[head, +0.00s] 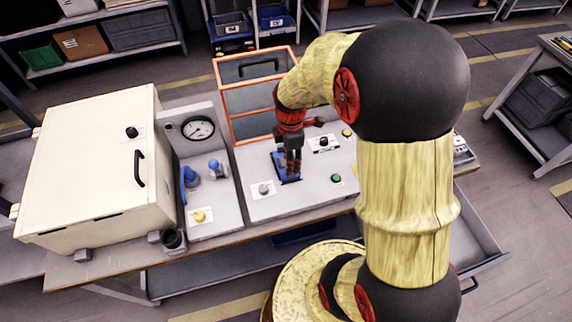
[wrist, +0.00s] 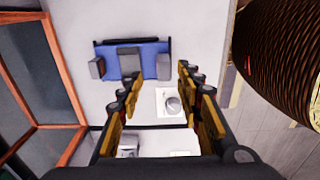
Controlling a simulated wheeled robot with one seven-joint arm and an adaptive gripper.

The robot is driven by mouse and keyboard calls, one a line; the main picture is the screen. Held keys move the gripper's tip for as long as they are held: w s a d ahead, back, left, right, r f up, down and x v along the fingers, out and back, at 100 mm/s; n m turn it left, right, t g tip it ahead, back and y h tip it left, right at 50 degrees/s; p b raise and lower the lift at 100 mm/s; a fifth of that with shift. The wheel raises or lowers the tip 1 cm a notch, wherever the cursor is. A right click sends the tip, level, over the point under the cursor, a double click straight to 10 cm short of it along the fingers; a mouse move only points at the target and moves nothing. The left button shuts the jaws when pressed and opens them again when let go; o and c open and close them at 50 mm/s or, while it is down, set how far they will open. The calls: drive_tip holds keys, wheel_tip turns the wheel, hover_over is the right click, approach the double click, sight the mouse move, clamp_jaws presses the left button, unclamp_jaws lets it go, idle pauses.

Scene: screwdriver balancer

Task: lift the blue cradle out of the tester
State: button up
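The blue cradle (head: 278,165) lies on the pale grey top of the tester (head: 300,199), partly hidden by my gripper (head: 291,168) in the head view. In the wrist view the cradle (wrist: 148,50) is a blue piece with grey blocks at its middle and ends. My gripper (wrist: 160,78) is open there, its two fingers apart with nothing held between them. The cradle shows beyond the fingertips, mostly towards the left finger. I cannot tell whether the fingers touch it.
An orange-framed clear guard (head: 232,95) stands at the tester's back left. A grey knob (head: 264,188) and a green button (head: 336,178) sit near the cradle. Left are a gauge unit (head: 197,128) and a large cream cabinet (head: 88,160).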

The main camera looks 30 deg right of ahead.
drive_tip(key=f, duration=0.1)
drive_tip(key=f+b, duration=0.1)
drive_tip(key=f, duration=0.2)
drive_tip(key=shift+s+f+b, duration=0.3)
drive_tip(key=shift+f+b, duration=0.05)
drive_tip(key=shift+f, duration=0.05)
drive_tip(key=shift+c, duration=0.6)
drive_tip(key=c, duration=0.8)
clamp_jaws()
